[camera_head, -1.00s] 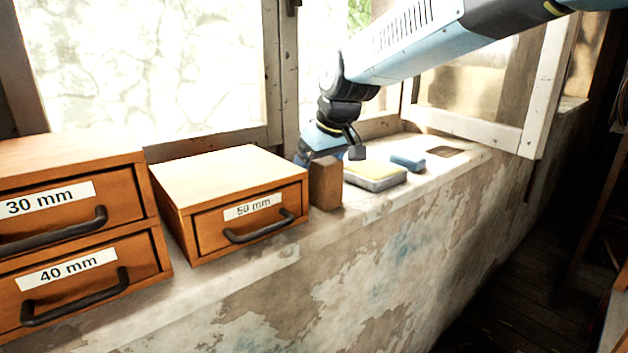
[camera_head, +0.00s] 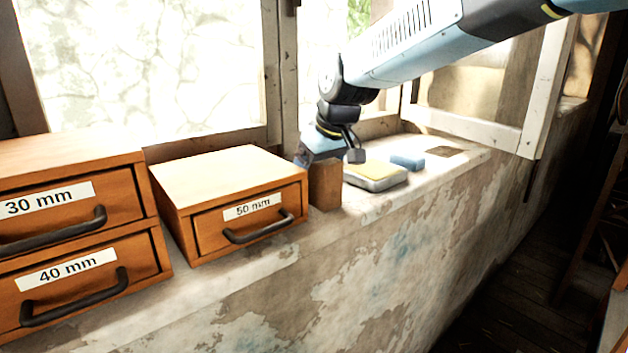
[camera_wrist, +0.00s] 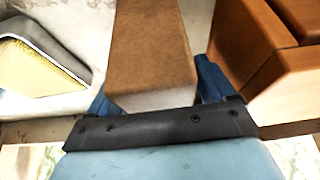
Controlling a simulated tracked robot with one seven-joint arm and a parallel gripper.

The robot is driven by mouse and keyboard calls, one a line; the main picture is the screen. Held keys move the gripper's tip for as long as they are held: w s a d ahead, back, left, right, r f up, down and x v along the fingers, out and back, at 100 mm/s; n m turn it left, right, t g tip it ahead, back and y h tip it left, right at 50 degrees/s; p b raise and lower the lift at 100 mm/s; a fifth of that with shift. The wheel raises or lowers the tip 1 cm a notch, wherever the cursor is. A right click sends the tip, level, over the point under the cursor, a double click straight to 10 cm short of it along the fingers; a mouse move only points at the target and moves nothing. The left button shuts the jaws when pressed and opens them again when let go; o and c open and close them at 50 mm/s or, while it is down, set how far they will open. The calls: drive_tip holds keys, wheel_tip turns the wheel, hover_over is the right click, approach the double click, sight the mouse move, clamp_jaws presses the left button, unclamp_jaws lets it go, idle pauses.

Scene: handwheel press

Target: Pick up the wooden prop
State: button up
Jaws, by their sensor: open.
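The wooden prop (camera_head: 325,186) is a brown upright block on the stone sill, just right of the 50 mm drawer box. In the wrist view the prop (camera_wrist: 150,50) reaches in between my two blue fingers, with one finger on each side. My gripper (camera_head: 316,158) comes from behind the prop at its upper end, and the prop partly hides it in the head view. My gripper (camera_wrist: 157,92) is open around the prop in the wrist view. Whether either finger touches the prop, I cannot tell.
The 50 mm drawer box (camera_head: 228,190) stands close to the left of the prop. A grey tray with a yellow top (camera_head: 376,175) lies close to the right, with a blue block (camera_head: 407,162) beyond it. The window frame (camera_head: 283,75) rises behind.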

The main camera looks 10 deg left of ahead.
drive_tip(key=c, duration=1.3)
drive_tip(key=shift+o, duration=0.2)
